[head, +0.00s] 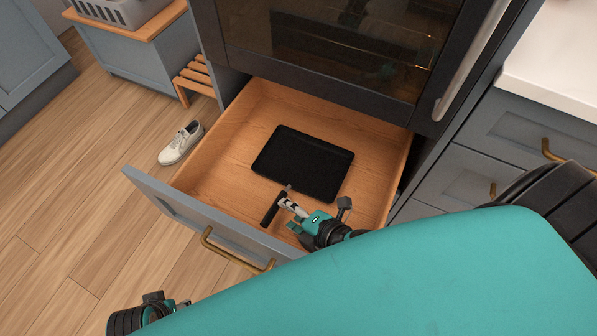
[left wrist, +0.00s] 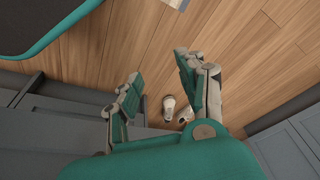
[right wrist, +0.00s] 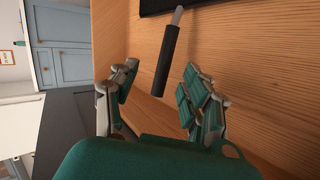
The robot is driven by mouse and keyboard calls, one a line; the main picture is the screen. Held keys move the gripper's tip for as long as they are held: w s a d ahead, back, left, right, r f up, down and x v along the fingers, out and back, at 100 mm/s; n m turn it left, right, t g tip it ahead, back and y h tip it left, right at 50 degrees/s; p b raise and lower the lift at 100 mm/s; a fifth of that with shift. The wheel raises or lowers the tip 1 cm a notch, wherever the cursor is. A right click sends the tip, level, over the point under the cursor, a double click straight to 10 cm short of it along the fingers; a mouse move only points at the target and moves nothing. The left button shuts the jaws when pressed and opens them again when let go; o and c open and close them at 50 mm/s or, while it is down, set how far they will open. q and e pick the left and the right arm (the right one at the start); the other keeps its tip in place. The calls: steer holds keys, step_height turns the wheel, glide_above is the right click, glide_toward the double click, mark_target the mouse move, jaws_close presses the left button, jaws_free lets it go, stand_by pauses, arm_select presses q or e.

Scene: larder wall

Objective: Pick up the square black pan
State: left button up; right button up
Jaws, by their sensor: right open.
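The square black pan (head: 304,163) lies flat in the open wooden drawer (head: 222,139). Its handle (head: 271,208) points towards the drawer front. My right gripper (head: 312,212) is over the front of the drawer, close beside the handle. In the right wrist view the open fingers (right wrist: 158,76) are spread, and the black handle (right wrist: 167,62) shows between and ahead of their tips; I cannot tell whether they touch it. Only an edge of the pan (right wrist: 165,6) shows there. My left gripper (head: 165,303) is outside the drawer at the lower left, open and empty in the left wrist view (left wrist: 157,76).
The drawer front (head: 190,212) with a brass handle (head: 235,252) stands between my left gripper and the pan. An oven (head: 330,50) is above the drawer's back. White shoes (head: 181,143) lie on the floor at left. Grey cabinets (head: 470,175) stand at right.

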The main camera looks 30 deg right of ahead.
mark_target(278, 208)
steer(key=shift+w+a+f, duration=0.1)
steer(key=shift+w+f, duration=0.1)
steer(key=shift+f, duration=0.3)
steer(key=shift+w+a+f, duration=0.1)
steer(key=shift+w+f, duration=0.05)
steer(key=shift+f, duration=0.3)
steer(key=b+x, duration=0.2)
steer(key=x, duration=0.4)
steer(key=shift+w+f, duration=0.15)
steer(key=shift+w, duration=0.1)
arm_select(q)
steer(key=v, duration=0.8)
steer(key=shift+w+r+t, duration=0.2)
steer(key=shift+r+t, duration=0.05)
steer(key=shift+t, duration=0.05)
steer(key=shift+a, duration=0.15)
arm_select(e)
jaws_close()
